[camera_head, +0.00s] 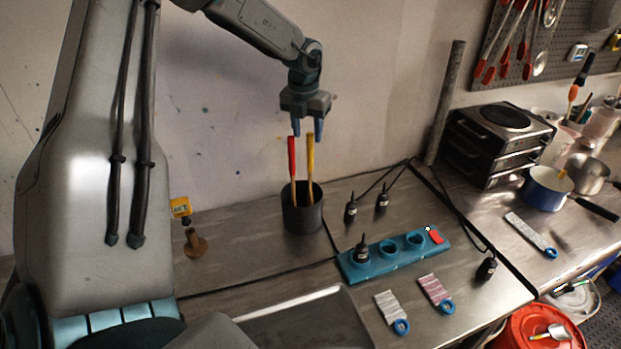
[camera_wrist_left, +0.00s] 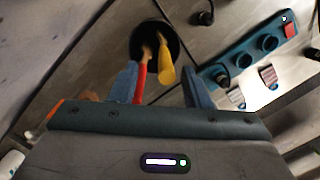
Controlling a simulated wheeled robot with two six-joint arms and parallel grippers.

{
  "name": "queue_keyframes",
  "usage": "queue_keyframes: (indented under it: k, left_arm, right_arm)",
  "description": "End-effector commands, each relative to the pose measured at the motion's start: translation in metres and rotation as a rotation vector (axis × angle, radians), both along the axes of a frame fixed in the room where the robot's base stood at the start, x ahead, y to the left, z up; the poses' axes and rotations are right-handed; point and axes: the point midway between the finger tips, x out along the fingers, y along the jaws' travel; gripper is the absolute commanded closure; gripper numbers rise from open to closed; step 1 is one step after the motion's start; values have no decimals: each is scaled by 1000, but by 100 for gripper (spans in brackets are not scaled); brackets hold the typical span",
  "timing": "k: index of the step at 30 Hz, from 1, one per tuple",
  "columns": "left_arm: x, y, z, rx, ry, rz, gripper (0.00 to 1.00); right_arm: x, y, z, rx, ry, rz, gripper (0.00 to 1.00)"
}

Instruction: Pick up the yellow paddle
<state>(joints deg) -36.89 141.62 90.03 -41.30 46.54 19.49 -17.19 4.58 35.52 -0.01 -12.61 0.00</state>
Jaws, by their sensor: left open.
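The yellow paddle (camera_head: 310,156) stands upright in a dark round pot (camera_head: 302,216), its handle end up. A red paddle (camera_head: 292,158) stands beside it on the left. My left gripper (camera_head: 307,130) is open above the pot, pointing down, with its fingertips around the height of the handle tops. In the left wrist view the yellow paddle (camera_wrist_left: 166,66) and the red paddle (camera_wrist_left: 141,82) both show between the open fingers (camera_wrist_left: 160,85). I cannot tell if a finger touches either one. My right gripper is not in view.
A metal tray (camera_head: 312,325) is in front.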

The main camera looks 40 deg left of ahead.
Motion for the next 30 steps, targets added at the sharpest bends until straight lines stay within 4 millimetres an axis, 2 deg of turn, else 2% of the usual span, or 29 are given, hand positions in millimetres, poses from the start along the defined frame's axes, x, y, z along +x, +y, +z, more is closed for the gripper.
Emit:
queue_keyframes:
  k: [8,15,23,27,30]
  left_arm:
    - [3,-7,-24,0,5,0,57]
    - [5,-6,-47,1,1,1,57]
    - [6,-6,-49,0,-1,1,57]
    - [6,-6,-49,0,-1,1,84]
    - [6,-6,-49,0,-1,1,100]
  right_arm:
    - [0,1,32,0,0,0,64]
    - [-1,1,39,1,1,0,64]
    - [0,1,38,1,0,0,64]
    - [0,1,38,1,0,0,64]
    - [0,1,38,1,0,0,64]
